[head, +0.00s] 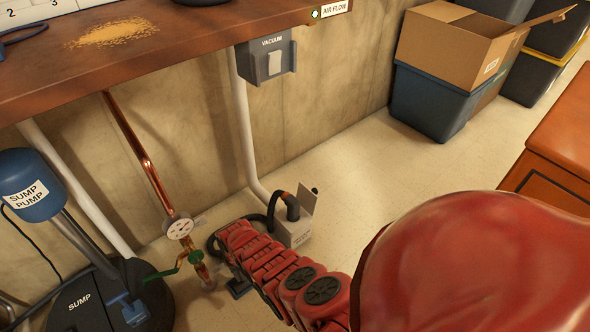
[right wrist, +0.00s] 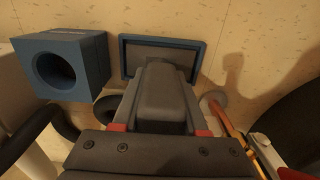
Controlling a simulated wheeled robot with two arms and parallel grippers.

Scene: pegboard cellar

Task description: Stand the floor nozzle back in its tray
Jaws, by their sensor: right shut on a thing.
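My right gripper (right wrist: 161,130) is shut on the dark grey floor nozzle (right wrist: 166,92) in the right wrist view. Red finger pads show on both sides of it. The tray (right wrist: 126,58), dark with a blue rim, lies just beyond the nozzle. The nozzle's far end overlaps the tray's near edge, so I cannot tell whether it touches the tray or is above it. In the head view my red right arm reaches down to the floor by the wall and hides most of the nozzle and tray. My left gripper is not in view.
A blue block with a round hole (right wrist: 88,65) stands left of the tray. In the head view a black hose (head: 292,208) runs to a light grey box (head: 297,228). A copper pipe with a gauge (head: 180,228), a green-handled valve (head: 160,275) and the sump pump (head: 30,185) crowd the left.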

